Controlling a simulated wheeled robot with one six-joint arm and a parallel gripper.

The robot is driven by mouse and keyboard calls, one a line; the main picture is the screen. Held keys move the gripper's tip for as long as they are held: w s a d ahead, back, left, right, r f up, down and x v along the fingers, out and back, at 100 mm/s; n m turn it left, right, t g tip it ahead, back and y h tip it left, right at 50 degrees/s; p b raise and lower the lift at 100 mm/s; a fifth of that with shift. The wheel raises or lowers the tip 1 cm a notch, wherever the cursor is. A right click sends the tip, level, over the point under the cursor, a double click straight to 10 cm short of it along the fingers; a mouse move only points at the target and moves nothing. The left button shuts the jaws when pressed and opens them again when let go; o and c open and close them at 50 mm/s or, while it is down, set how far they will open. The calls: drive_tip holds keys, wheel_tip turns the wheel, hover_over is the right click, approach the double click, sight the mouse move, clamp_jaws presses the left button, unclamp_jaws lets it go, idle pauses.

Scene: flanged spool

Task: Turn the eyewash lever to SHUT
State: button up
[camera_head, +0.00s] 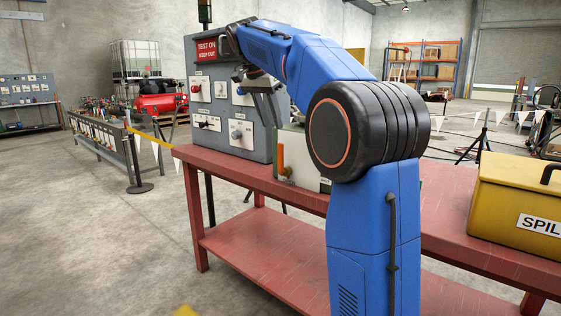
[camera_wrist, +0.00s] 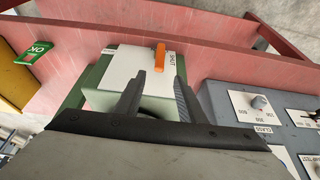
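The orange eyewash lever (camera_head: 281,155) stands upright on the front of a green box with a pale panel (camera_head: 303,160). In the wrist view the lever (camera_wrist: 159,57) lies just beyond my fingertips, beside a label reading SHUT (camera_wrist: 169,60). My gripper (camera_wrist: 158,76) is open, its two dark fingers apart with nothing between them. In the head view my gripper (camera_head: 262,104) points down in front of the grey panel, above and left of the lever, and looks apart from it. My arm hides part of the box.
The grey control panel (camera_head: 200,138) with knobs and switches stands close left of the box on the red bench (camera_head: 232,178). A yellow spill case (camera_head: 515,205) sits at the right. In the wrist view a green OK tag (camera_wrist: 34,53) shows at left.

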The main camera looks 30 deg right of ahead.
sight(283, 160)
drive_tip(key=x, duration=1.6)
drive_tip(key=shift+s+f, duration=0.1)
drive_tip(key=shift+f, duration=0.2)
clamp_jaws()
